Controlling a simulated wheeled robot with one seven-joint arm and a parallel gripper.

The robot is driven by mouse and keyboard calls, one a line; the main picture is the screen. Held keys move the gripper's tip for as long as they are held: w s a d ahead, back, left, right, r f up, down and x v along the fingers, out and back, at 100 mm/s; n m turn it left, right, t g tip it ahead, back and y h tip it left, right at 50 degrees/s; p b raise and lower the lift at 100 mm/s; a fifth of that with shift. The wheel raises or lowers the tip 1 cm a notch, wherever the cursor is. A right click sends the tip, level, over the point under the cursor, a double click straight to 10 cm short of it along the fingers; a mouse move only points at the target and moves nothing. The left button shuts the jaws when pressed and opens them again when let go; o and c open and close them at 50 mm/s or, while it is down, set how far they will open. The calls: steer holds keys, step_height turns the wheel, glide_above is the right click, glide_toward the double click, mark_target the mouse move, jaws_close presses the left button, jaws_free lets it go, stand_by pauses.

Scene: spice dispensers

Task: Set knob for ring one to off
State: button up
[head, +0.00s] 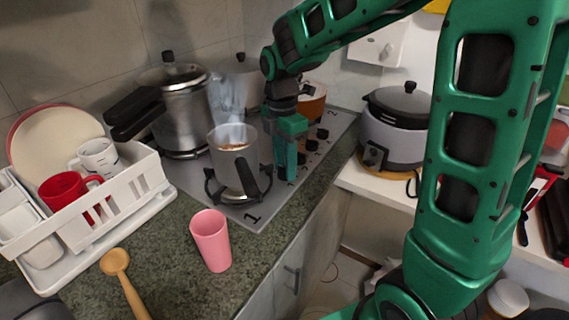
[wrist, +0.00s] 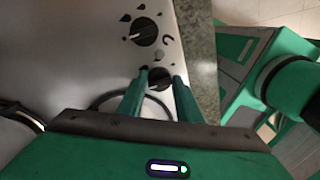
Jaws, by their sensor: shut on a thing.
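My gripper (head: 287,178) points down at the right edge of the steel cooktop (head: 205,188), beside the front ring marked 1. In the wrist view my gripper (wrist: 161,82) has its two green fingers on either side of a dark round knob (wrist: 160,75), shut on it. The knob's pointer is hard to make out between the fingers. In the head view this knob is hidden behind the fingers. A steaming metal pot (head: 234,165) stands on ring one, just left of my gripper.
Another black knob (wrist: 143,31) with a pale pointer line is close by; more knobs (head: 311,145) run toward the back. A large pot (head: 187,115) stands behind. A pink cup (head: 211,240), dish rack (head: 150,175) and wooden spoon (head: 117,264) are on the counter. A rice cooker (head: 393,135) is right.

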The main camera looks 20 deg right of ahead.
steer(key=shift+w+d+r, duration=0.15)
steer(key=shift+w, duration=0.2)
steer(key=o, duration=1)
steer(key=shift+s, duration=0.1)
steer(key=r, duration=0.7)
steer(key=w+r, duration=0.1)
steer(key=r, duration=0.2)
steer(key=shift+r, duration=0.25)
